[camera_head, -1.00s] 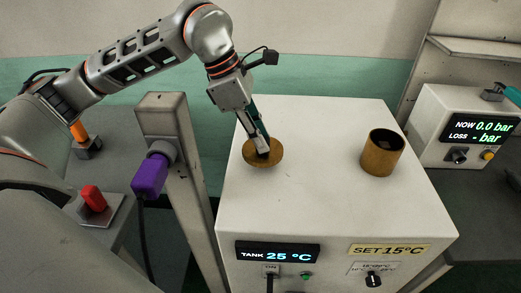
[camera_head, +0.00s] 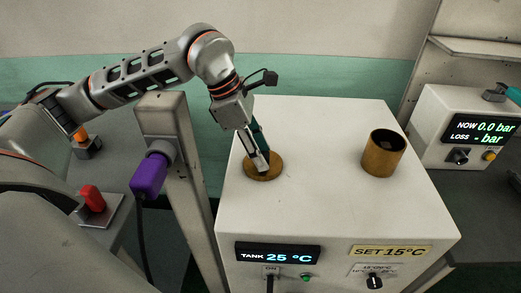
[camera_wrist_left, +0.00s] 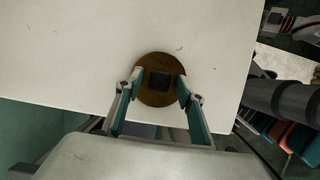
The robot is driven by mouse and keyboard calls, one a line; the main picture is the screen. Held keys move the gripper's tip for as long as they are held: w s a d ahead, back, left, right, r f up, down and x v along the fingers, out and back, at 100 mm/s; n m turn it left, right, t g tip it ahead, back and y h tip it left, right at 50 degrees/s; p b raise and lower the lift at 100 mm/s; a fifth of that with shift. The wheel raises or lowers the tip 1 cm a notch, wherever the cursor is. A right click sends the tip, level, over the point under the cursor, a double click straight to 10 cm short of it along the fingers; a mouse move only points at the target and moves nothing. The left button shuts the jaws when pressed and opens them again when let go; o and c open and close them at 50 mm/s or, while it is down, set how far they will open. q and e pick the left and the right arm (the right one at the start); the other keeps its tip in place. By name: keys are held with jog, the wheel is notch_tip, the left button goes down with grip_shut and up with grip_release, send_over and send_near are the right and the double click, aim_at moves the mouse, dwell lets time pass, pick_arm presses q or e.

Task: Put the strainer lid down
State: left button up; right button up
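The strainer lid (camera_head: 276,171) is a round brown disc with a dark square knob. It lies flat on the white tank's top (camera_head: 320,205), left of the brown cylinder. The lid also shows in the left wrist view (camera_wrist_left: 158,99), with its knob in the middle. My left gripper (camera_head: 262,167) reaches down over the lid. In the left wrist view its fingertips (camera_wrist_left: 159,82) are spread on either side of the knob, with gaps between them and it. My right gripper is not in view.
An open brown cylinder (camera_head: 381,160) stands on the tank top at the right. The tank front has a display (camera_head: 278,252) reading 25 °C. A grey post (camera_head: 178,175) with a purple connector (camera_head: 150,175) stands at the left. The tank top's front and middle are clear.

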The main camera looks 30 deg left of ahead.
pick_arm(q)
jog(key=shift+r, duration=0.1)
jog(key=p+v, duration=0.1)
jog(key=v, duration=1.1)
dwell(0.4)
